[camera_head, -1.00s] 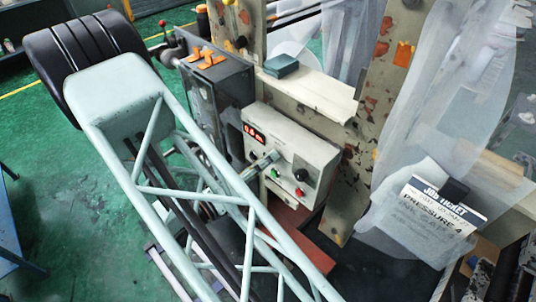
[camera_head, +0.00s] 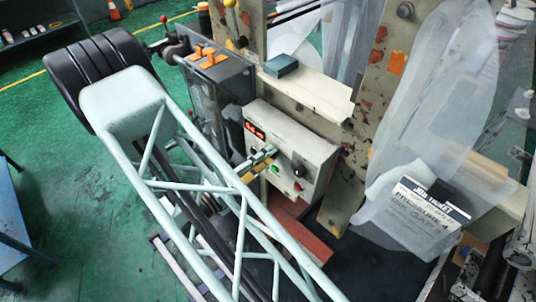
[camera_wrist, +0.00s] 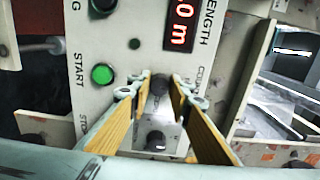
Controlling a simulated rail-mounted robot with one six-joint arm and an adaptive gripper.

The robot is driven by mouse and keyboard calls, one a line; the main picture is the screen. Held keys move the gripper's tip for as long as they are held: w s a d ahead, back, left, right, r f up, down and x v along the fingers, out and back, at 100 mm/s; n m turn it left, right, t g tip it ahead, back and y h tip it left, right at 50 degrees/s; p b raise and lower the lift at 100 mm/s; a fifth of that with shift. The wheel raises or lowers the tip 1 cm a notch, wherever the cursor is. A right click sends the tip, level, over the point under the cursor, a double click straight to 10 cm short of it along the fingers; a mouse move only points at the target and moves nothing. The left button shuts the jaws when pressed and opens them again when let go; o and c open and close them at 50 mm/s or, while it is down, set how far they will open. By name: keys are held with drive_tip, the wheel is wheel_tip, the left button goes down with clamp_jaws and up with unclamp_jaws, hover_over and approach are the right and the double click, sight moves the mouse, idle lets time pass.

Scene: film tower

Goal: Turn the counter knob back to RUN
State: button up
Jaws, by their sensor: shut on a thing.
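The counter knob (camera_wrist: 160,86) is a dark round knob on the pale control box (camera_head: 316,151). It sits between my two gripper fingers in the wrist view, below the red display, with a partly hidden "COUN..." label beside it. My gripper (camera_wrist: 159,82) is shut on the knob, with yellow inner pads on either side of it. In the head view my gripper (camera_head: 266,155) reaches the box face just below the display (camera_head: 254,132). The knob's pointer and the RUN mark cannot be made out. The wrist view shows the display (camera_wrist: 181,24) ending in "0 m".
A green START button (camera_wrist: 103,74) is close to one finger. A red button (camera_head: 298,186) and a black knob (camera_head: 298,171) are also on the box. Film hangs at the right by a job ticket (camera_head: 430,203). Green floor is open at the left.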

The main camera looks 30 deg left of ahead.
idle(0.4)
drive_tip(key=o, duration=0.8)
drive_tip(key=shift+o, duration=0.2)
drive_tip(key=shift+s, duration=0.15)
drive_tip(key=s+a, duration=0.2)
drive_tip(key=s, duration=0.9)
drive_tip(key=shift+s, duration=0.25)
drive_tip(key=shift+a, duration=0.1)
